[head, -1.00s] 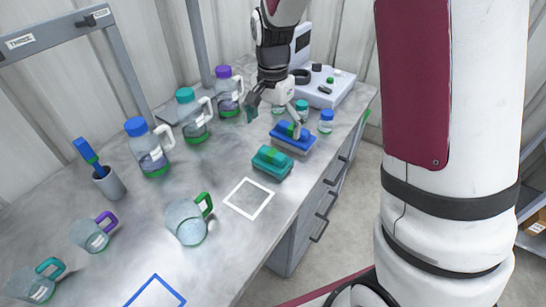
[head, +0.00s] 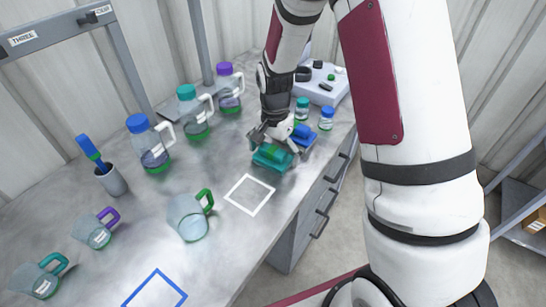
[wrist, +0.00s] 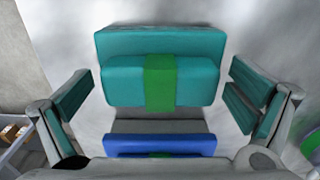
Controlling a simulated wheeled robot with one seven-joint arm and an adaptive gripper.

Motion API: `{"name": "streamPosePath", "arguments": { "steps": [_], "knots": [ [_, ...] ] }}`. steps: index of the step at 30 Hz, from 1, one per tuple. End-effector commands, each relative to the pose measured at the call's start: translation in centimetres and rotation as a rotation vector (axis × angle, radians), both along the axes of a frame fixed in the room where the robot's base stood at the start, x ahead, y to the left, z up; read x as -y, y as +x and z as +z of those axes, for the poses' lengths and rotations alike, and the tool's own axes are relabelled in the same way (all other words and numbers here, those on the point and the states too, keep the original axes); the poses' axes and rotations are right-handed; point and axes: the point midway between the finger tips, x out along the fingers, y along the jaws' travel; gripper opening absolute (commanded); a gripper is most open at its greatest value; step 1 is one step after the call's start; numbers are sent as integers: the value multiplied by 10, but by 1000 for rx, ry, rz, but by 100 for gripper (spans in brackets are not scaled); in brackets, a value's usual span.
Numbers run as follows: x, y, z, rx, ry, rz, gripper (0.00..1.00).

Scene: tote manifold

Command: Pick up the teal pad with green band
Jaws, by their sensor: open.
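The teal pad with green band (head: 272,157) lies on the grey bench near its right edge. In the wrist view the teal pad (wrist: 120,82) is a smaller teal block with a green band across it, resting on a wider teal base (wrist: 150,42). My gripper (head: 275,138) is over it from behind. In the wrist view my gripper (wrist: 165,95) is open, with one teal-lined finger on each side of the pad and gaps between. I cannot tell whether its height matches the pad.
A blue pad (head: 302,131) on a grey base stands close behind the teal one; its blue edge shows in the wrist view (wrist: 160,144). Small jars (head: 326,119) stand farther back. A white square outline (head: 249,195) is in front, empty. Jugs (head: 196,112) stand left.

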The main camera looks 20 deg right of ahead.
Motion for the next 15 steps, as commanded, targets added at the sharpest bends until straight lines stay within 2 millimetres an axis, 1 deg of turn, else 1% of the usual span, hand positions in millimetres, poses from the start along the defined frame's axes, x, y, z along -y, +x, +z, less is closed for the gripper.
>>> {"name": "streamPosePath", "arguments": {
  "steps": [3,4,5,6,8,9,11,12,15],
  "knots": [
    [0,0,0,0,0,0,100],
    [0,0,0,0,0,0,95],
    [0,0,0,0,0,0,89],
    [0,0,0,0,0,1,80],
    [0,0,0,0,0,1,66],
    [0,0,0,0,0,1,57],
    [0,0,0,0,0,1,56],
    [0,0,0,0,0,1,51],
    [0,0,0,-1,-1,1,51]
  ]
}}
